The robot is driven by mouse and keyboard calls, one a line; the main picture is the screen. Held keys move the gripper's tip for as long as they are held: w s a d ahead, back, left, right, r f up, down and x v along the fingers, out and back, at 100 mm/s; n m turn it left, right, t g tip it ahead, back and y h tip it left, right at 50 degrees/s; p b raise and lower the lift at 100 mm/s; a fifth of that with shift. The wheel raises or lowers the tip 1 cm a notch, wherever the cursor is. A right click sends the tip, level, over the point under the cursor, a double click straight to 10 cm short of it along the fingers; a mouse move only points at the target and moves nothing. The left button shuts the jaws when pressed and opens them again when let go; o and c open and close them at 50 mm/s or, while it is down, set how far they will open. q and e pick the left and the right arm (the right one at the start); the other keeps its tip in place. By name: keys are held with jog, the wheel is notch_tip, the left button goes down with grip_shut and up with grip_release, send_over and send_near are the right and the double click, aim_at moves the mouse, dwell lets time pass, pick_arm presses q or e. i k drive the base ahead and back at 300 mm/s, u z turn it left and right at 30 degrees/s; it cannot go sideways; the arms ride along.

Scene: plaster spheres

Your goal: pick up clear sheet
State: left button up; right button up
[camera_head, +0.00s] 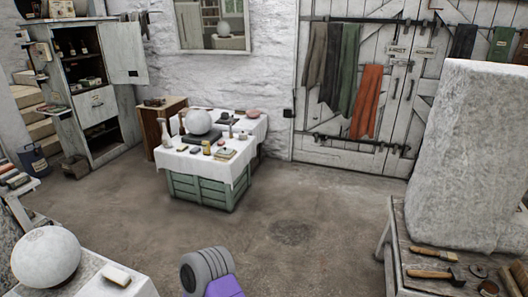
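I cannot make out a clear sheet anywhere in the head view. Neither of my grippers shows in it. A grey ribbed part with a purple section stands at the bottom centre, and I cannot tell whether it holds anything.
A cloth-covered table (185,162) on a green crate (203,191) holds a plaster sphere (198,122). Another sphere (46,257) is at the lower left. A tall stone block (466,150) stands on a tool bench (398,250) at the right. The middle floor is clear.

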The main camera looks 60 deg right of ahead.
aim_at(226, 151)
jog(key=z, duration=1.55)
